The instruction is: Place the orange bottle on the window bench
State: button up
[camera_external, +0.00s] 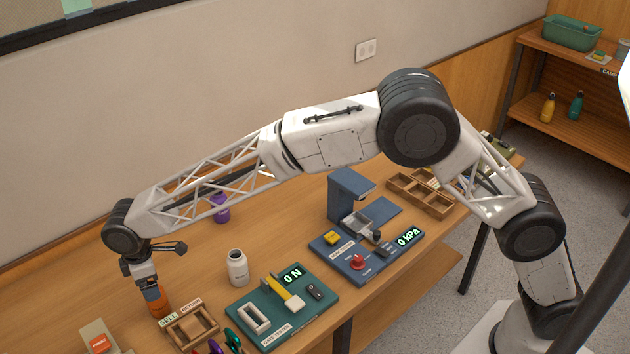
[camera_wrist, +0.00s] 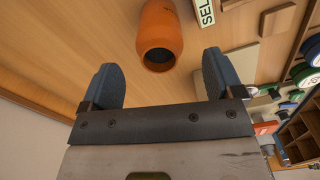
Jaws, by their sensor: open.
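The orange bottle (camera_external: 157,301) stands on the wooden workbench (camera_external: 110,292) at the lower left, partly hidden by my gripper. My gripper (camera_external: 150,287) points down, right at the bottle's top. In the wrist view the orange bottle (camera_wrist: 161,25) shows its dark round top toward me and runs out of the upper edge. My gripper (camera_wrist: 160,75) is open there, one finger on each side of the bottle's top, with visible gaps. I cannot tell which surface is the window bench; no window shows clearly.
A sorting tray (camera_external: 194,328) marked SELL and RETURN stands just right of the bottle. A white bottle (camera_external: 237,268), purple bottle (camera_external: 221,208), green test board (camera_external: 283,305) and blue test board (camera_external: 366,254) are farther along. A shelf (camera_external: 570,128) with two bottles is at right.

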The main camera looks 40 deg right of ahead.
jog(key=shift+f, duration=0.1)
jog(key=shift+f, duration=2.55)
jog(key=shift+c, duration=0.3)
jog(key=c, duration=1.1)
jog(key=shift+r, duration=0.15)
jog(key=shift+r, duration=4.9)
